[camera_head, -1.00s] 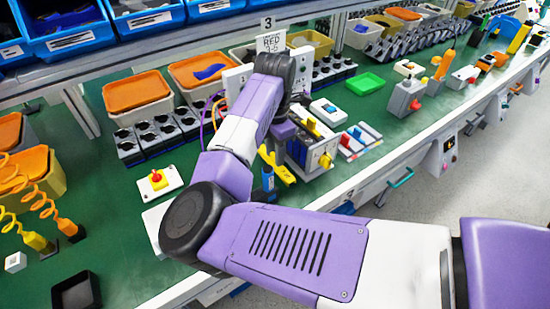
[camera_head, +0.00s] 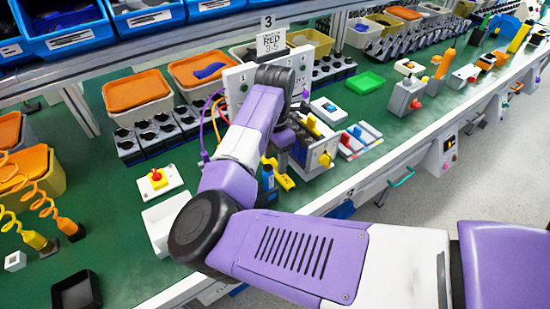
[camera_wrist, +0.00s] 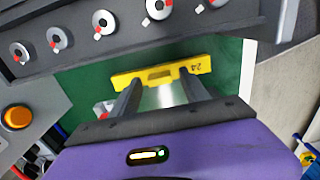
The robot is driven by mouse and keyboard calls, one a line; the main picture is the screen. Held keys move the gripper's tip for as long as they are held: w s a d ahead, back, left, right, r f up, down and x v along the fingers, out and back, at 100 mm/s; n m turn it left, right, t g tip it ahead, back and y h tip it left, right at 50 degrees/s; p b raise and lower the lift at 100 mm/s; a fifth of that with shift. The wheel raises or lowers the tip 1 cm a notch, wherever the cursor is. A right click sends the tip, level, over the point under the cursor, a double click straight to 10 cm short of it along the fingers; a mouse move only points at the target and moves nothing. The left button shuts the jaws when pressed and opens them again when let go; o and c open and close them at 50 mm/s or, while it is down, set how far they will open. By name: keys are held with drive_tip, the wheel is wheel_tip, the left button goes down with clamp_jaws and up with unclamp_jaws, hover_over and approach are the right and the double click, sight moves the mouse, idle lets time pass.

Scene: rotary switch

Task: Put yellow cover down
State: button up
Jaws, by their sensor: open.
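The yellow cover (camera_wrist: 160,73), a flat bar with a slot and a "24" mark, shows in the wrist view just beyond my fingertips, over the green surface. In the head view a yellow piece (camera_head: 284,181) shows low beside the switch box, partly hidden by my arm. My gripper (camera_wrist: 160,82) is open, with its two fingers apart at the cover's near edge. I cannot tell whether they touch it. The grey switch panel (camera_wrist: 120,45) with several round, red-marked knobs lies beyond the cover.
An orange button (camera_wrist: 17,117) stands at the left of the wrist view. In the head view, a yellow-knobbed switch box (camera_head: 323,158) stands right of my wrist, and a red-button plate (camera_head: 158,181) lies to the left.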

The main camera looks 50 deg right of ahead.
sight(275, 162)
wheel_tip(275, 162, up, 12)
drive_tip(key=shift+r+b, duration=0.15)
drive_tip(key=shift+b, duration=0.2)
idle(0.6)
